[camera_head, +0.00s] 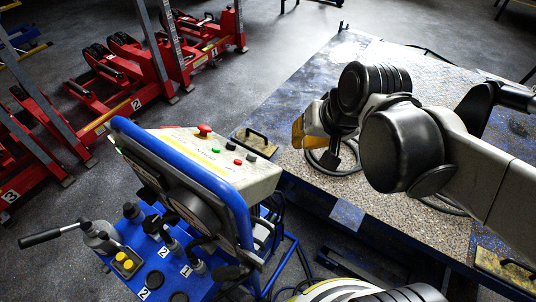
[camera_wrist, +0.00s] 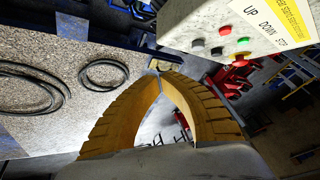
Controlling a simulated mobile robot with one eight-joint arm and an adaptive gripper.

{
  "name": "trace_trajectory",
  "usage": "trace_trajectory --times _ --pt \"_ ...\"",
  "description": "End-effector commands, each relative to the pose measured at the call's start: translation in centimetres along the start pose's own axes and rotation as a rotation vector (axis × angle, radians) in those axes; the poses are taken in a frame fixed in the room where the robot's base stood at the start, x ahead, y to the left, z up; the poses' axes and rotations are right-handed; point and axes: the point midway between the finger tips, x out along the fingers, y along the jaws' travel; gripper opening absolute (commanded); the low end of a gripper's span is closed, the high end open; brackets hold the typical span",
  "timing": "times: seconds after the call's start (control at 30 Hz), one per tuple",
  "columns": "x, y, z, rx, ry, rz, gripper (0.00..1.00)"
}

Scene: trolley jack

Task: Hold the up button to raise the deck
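The white control box (camera_head: 252,178) stands on the blue console, with a red knob (camera_head: 204,130) and several small buttons on top. The speckled deck (camera_head: 430,215) lies low behind and right of the console. My gripper (camera_wrist: 157,76) has yellow fingers with tips together, nothing between them. In the head view it hangs above the deck, right of the box and apart from it.
The blue console (camera_head: 190,262) carries levers and a blue rail. Black cable loops lie on the deck (camera_wrist: 100,74). Red wheeled lifts (camera_head: 125,75) stand at the left. Open grey floor (camera_head: 285,45) lies between the lifts and the deck.

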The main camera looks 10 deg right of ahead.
Motion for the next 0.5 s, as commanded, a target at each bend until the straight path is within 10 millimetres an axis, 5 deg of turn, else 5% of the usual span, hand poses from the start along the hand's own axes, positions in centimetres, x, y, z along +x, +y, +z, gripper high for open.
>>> trace_trajectory --times 0.5 --pt "5.3 -5.9 -8.3 0.411 -0.317 -0.249 0.0"
